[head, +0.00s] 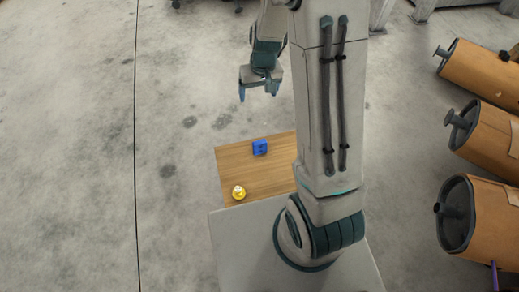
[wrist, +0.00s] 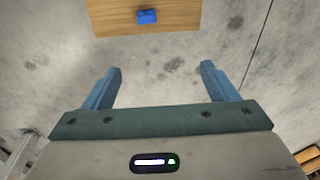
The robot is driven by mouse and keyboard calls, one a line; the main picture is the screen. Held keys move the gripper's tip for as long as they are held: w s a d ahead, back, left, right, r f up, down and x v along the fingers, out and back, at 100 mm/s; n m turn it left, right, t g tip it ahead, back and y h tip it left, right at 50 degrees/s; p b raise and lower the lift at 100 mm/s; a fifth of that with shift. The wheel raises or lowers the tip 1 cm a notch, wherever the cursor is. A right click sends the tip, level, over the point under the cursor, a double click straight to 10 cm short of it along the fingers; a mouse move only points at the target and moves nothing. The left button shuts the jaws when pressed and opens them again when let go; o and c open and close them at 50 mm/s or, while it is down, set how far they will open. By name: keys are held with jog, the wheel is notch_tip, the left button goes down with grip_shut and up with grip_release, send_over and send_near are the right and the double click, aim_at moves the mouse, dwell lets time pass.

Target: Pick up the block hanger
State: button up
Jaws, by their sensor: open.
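The block hanger, a small blue block (head: 260,147), stands on a wooden board (head: 228,170) near its far edge. In the wrist view the blue block (wrist: 147,16) shows at the top, on the wooden board (wrist: 185,14). My gripper (head: 258,95) is up beyond the far edge of the board in the head view, apart from the block. In the wrist view my gripper (wrist: 160,82) has its two blue fingers spread wide, with only grey floor between them. Part of the board is hidden behind my arm in the head view.
A small yellow object (head: 239,192) with a pale top sits on the near left of the board. The grey concrete floor (head: 70,150) on the left is clear.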

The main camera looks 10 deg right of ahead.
aim_at(260, 142)
jog(key=shift+g+h, duration=0.5)
jog(key=w+f+b, duration=0.1)
jog(key=f+b, duration=0.2)
jog(key=f, duration=0.7)
jog(key=w+d+f+b, duration=0.1)
jog(key=f+b, duration=0.2)
jog(key=f, duration=0.8)
jog(key=w+f+b, duration=0.1)
jog(key=f+b, duration=0.3)
jog(key=f, duration=0.7)
jog(key=shift+d+f, duration=0.2)
jog(key=shift+d, duration=0.15)
jog(key=shift+w+a+f+b, duration=0.15)
jog(key=shift+f+b, duration=0.6)
jog(key=shift+f, duration=0.85)
jog(key=shift+s+a+f+b, duration=0.1)
jog(key=shift+f+b, duration=0.65)
jog(key=shift+f, duration=0.8)
jog(key=shift+r, duration=0.1)
jog(key=c, duration=1.1)
